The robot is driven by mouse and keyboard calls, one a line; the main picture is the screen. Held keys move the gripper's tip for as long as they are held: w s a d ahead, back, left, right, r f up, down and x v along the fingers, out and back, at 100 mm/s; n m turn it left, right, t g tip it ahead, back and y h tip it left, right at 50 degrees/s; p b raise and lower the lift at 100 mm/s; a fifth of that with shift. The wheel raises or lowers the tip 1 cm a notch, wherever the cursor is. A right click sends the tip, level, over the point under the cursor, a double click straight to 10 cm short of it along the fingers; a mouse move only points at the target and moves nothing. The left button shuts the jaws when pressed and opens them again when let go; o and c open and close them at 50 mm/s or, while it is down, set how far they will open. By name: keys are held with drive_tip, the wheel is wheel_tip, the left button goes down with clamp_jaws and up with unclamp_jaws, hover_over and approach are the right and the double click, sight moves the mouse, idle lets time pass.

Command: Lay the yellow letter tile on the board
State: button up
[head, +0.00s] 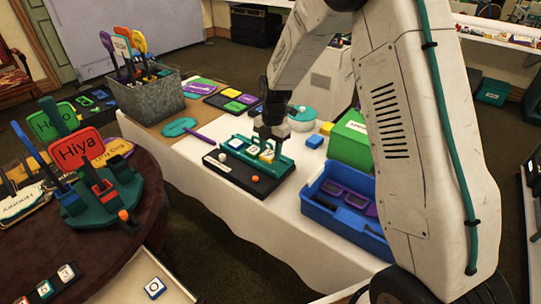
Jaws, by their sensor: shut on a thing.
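The board (238,172) is a dark slab with a teal raised part at its back, on the white-covered table. My gripper (272,146) points down over the right part of the board. It is shut on the yellow letter tile (267,157), just below the fingers. The tile is at or just above the board; I cannot tell whether it touches. A white lettered tile (252,151) stands on the board left of the yellow one. The fingertips are small and partly hidden.
A blue crate (340,212) with dark and purple pieces and a green box (350,140) stand right of the board. A small yellow block (326,128) lies behind. A grey planter of paddles (150,102) stands at back left. A round table (130,205) with signs fills the left.

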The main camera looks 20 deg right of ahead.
sight(271, 155)
drive_tip(key=shift+w+d, duration=0.25)
drive_tip(key=shift+w, duration=0.3)
drive_tip(key=shift+w+d+f, duration=0.1)
drive_tip(key=shift+w+f, duration=0.05)
drive_tip(key=shift+f, duration=0.75)
drive_tip(key=shift+w+d+f, duration=0.1)
drive_tip(key=shift+f, duration=0.8)
drive_tip(key=shift+f, duration=0.2)
drive_tip(key=o, duration=1)
drive_tip(key=shift+r, duration=0.15)
wheel_tip(271, 155, up, 12)
drive_tip(key=d, duration=0.1)
drive_tip(key=shift+w, duration=0.4)
